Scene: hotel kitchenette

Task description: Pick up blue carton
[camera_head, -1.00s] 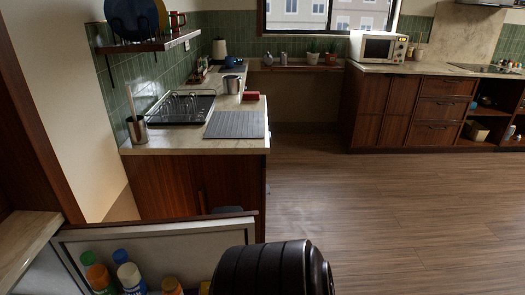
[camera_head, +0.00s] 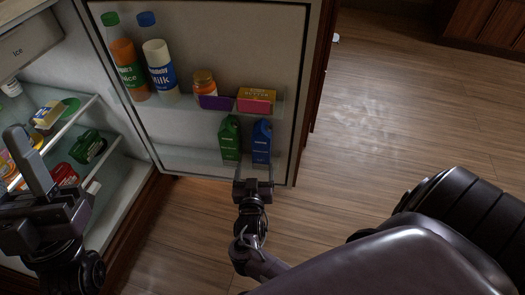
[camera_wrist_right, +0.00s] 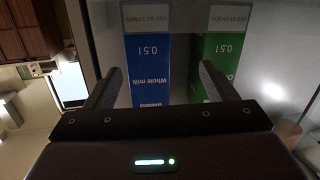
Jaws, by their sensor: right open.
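The blue carton (camera_head: 262,142) stands upright on the lower shelf of the open fridge door, just right of a green carton (camera_head: 229,139). My right gripper (camera_head: 254,174) is open and empty, in front of and just below the cartons. In the right wrist view, the upside-down blue carton (camera_wrist_right: 148,70) shows between the spread fingers of my right gripper (camera_wrist_right: 160,85). The green carton (camera_wrist_right: 217,60) is close beside it, behind the right-hand finger. My left gripper (camera_head: 28,165) is at the left, before the fridge shelves; its jaw opening is unclear.
The upper door shelf holds an orange juice bottle (camera_head: 126,70), a milk bottle (camera_head: 158,70), an orange jar (camera_head: 205,83), a purple pack (camera_head: 215,102) and a butter box (camera_head: 257,100). Several food items sit on the fridge shelves (camera_head: 112,146). The floor (camera_head: 390,110) right of the door is clear.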

